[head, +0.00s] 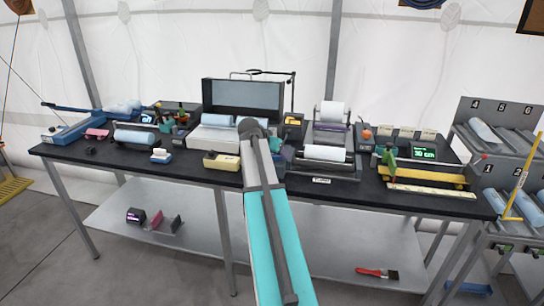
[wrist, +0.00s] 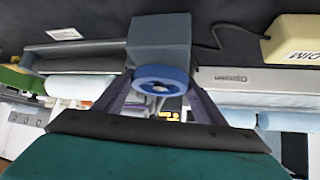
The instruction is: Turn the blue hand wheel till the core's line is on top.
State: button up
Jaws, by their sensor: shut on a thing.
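The blue hand wheel (wrist: 160,78) is in the middle of the wrist view, on a blue-grey housing (wrist: 160,40). My gripper (wrist: 163,95) is shut on the wheel, with one dark finger on either side of its rim. In the head view my arm hides the wheel. A pale roll (head: 325,153) lies in a dark cradle just right of my arm, and light blue rolls (head: 217,120) lie to the left. I cannot tell which is the core, and no line shows on any of them.
A cream box (head: 222,160) stands at the table's front edge, left of my arm. A yellow-edged fixture (head: 430,177) and a green display (head: 424,153) are to the right. A tall thin frame stands behind. The table (head: 200,175) is crowded.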

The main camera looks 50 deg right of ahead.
jog(key=n+t, duration=0.1)
jog(key=n, duration=0.1)
jog(key=n+t+y, duration=0.1)
jog(key=shift+s+d+r+n+t+p, duration=0.1)
jog(key=shift+s+d+n+t+p, duration=0.2)
jog(key=shift+s+d+n, duration=0.1)
jog(key=shift+w+n+t+y+p, duration=0.15)
jog(key=shift+n+t+y, duration=0.3)
jog(key=shift+n, duration=0.35)
jog(key=shift+s+n+t+y+p, duration=0.15)
jog(key=shift+n+t+y, duration=0.3)
jog(key=shift+n, duration=0.35)
jog(key=shift+w, duration=0.15)
jog(key=o, duration=1)
jog(key=shift+o, duration=0.2)
jog(key=shift+a, duration=0.1)
jog(key=shift+a, duration=0.1)
jog(key=b+v, duration=0.1)
jog(key=v, duration=1.2)
jog(key=shift+s+r+b, duration=0.25)
jog(key=shift+s+b, duration=0.1)
